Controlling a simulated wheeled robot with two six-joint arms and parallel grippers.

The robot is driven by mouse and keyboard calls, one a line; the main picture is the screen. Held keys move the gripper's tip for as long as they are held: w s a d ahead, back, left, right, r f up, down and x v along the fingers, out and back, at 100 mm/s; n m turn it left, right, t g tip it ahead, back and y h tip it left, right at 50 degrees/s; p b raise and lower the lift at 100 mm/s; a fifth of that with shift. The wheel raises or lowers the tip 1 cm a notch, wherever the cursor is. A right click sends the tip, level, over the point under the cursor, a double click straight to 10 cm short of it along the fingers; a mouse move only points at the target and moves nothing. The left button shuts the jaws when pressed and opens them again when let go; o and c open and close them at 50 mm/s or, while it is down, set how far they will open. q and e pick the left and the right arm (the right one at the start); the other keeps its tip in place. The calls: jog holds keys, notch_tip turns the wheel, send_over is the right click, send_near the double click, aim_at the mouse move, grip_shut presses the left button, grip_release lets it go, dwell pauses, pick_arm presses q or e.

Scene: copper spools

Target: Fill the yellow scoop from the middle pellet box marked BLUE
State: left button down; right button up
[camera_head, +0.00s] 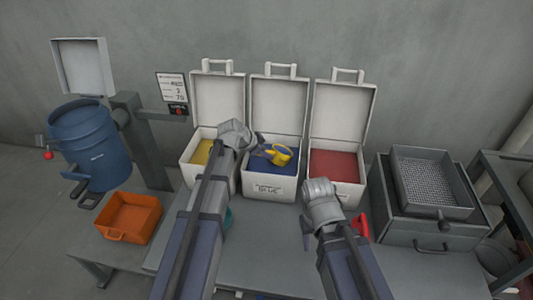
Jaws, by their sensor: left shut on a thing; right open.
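The yellow scoop (280,155) is over the blue pellets (263,170) in the middle box (279,105), whose lid stands open. The box's front carries a label that seems to read BLUE. My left gripper (258,150) is shut on the scoop, reaching in over the box's left side. The scoop's bowl is tilted, and I cannot tell whether pellets are in it. My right gripper (306,228) is open and empty over the table in front of the right box.
Open boxes of yellow pellets (201,152) and red pellets (333,165) flank the middle box. An orange bin (131,217) sits left, near a blue barrel (96,152). A sieve tray (430,182) stands right. A red object (362,225) lies beside my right arm.

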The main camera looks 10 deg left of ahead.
pick_arm(q)
jog(key=shift+t+h, duration=0.5)
jog(key=r, duration=0.1)
jog(key=s+a+r+p, duration=0.1)
jog(key=r, duration=0.2)
jog(key=shift+s+a+p, duration=0.15)
jog(key=shift+p, duration=0.2)
jog(key=shift+s+a+r+t+h, duration=0.35)
jog(key=shift+s+a+r, duration=0.1)
jog(key=shift+r, duration=0.25)
jog(key=shift+s+a+r+t+h, duration=0.3)
jog(key=shift+s+a+r+t, duration=0.15)
jog(key=shift+r, duration=0.25)
jog(key=shift+s+a+r+t+h, duration=0.35)
jog(key=shift+s+a+r, duration=0.1)
jog(key=shift+r, duration=0.25)
jog(key=shift+r+t+h+b, duration=0.4)
jog(key=shift+r+t+h, duration=0.1)
jog(key=shift+r, duration=0.5)
